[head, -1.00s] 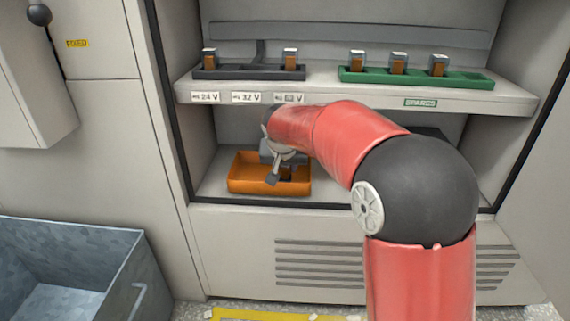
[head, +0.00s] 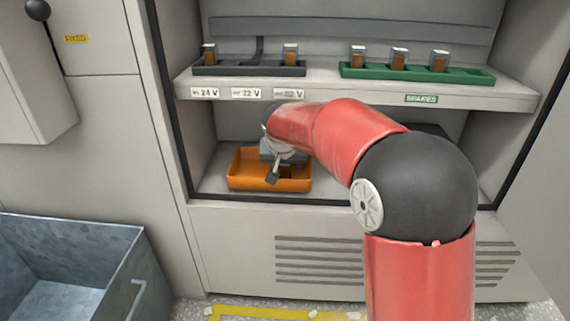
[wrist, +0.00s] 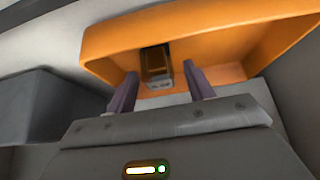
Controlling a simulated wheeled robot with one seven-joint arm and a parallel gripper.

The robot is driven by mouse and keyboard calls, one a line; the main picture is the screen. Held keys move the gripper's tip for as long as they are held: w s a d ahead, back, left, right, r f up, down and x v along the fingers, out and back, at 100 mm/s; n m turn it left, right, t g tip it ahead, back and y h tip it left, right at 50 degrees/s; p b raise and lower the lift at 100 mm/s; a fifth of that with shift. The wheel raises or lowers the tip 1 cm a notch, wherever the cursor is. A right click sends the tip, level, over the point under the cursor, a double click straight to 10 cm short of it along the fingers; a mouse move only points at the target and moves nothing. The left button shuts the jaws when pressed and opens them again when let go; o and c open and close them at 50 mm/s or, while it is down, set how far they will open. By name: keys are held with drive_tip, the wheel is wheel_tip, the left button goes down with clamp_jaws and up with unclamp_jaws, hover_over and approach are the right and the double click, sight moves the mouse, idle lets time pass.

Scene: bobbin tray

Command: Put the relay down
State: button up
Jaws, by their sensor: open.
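The relay (wrist: 155,62), a small block with a brown body and a grey end, is inside the orange tray (wrist: 205,45) in the wrist view. My gripper (wrist: 161,74) is open, with one finger on each side of the relay and visible gaps between. In the head view my gripper (head: 277,172) reaches down into the orange tray (head: 255,184) on the lower shelf. The arm and fingers mostly hide the relay there.
Above, a dark rack (head: 235,71) holds a relay at each end, with its middle free. A green rack (head: 468,78) labelled SPARES holds three relays. The upper shelf (head: 350,98) overhangs my gripper. A grey metal bin (head: 75,235) stands at lower left.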

drive_tip(key=p+v, duration=0.2)
drive_tip(key=v, duration=1)
drive_tip(key=s+d+r, duration=0.1)
drive_tip(key=s+d, duration=1)
drive_tip(key=s, duration=0.1)
drive_tip(key=s+d+f, duration=0.3)
drive_tip(key=s, duration=0.5)
drive_tip(key=s+d+f+g, duration=0.1)
drive_tip(key=s+d+f, duration=0.3)
drive_tip(key=s, duration=0.4)
drive_tip(key=shift+s, duration=0.4)
drive_tip(key=shift+f, duration=0.1)
wheel_tip(320, 180, up, 10)
drive_tip(key=p, duration=0.9)
drive_tip(key=shift+p, duration=0.35)
